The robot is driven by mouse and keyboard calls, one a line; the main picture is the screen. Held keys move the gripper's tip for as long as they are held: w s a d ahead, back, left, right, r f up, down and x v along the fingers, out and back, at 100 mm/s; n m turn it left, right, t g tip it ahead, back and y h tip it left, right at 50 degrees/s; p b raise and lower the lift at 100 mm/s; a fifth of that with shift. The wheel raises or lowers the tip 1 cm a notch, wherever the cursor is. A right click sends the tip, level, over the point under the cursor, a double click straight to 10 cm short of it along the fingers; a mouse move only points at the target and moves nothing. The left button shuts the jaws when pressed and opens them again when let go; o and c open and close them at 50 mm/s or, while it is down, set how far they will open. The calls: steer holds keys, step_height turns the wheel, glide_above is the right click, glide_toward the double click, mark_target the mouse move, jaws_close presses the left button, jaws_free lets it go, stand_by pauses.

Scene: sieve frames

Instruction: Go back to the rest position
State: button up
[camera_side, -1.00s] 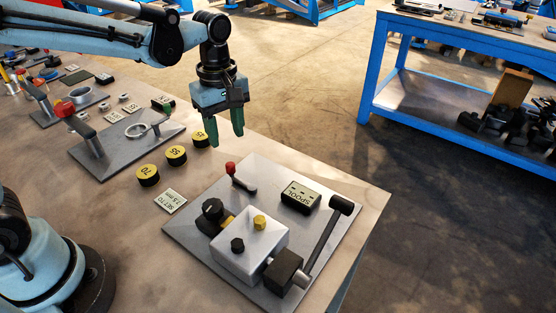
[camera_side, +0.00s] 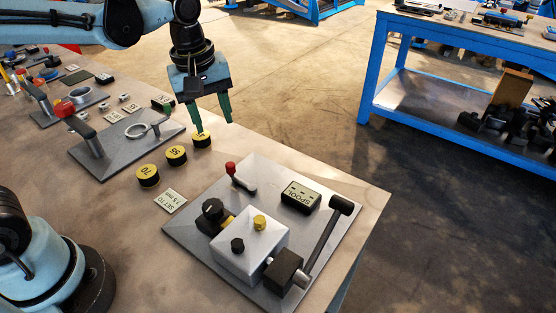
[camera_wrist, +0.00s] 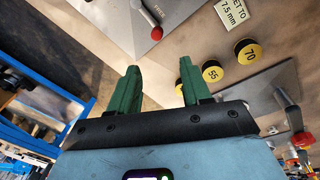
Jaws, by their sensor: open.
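My gripper (camera_side: 213,117) hangs above the workbench near its far edge, with its green fingers apart and nothing between them. In the side view one fingertip overlaps the farthest of the yellow-topped pucks (camera_side: 200,139); the gripper appears to be above it. In the wrist view the gripper (camera_wrist: 158,85) shows both fingers spread. The puck marked 55 (camera_wrist: 212,72) and the puck marked 70 (camera_wrist: 247,51) lie beyond the right finger, which partly hides the third puck.
A plate with a white valve block (camera_side: 248,248), a red-tipped lever (camera_side: 231,169), a black-ended handle (camera_side: 341,205) and a SPOOL block (camera_side: 300,196) lies at the bench's front right. A grey plate (camera_side: 125,150) carries a ring and red-tipped post. A blue table (camera_side: 455,125) stands beyond open floor.

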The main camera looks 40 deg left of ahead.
steer(key=s+a+f+m+t, duration=0.2)
steer(key=s+m+t, duration=0.3)
steer(key=m, duration=0.6)
steer(key=shift+s+a+m+t, duration=0.3)
steer(key=shift+s+a+t, duration=0.15)
steer(key=shift+s, duration=0.45)
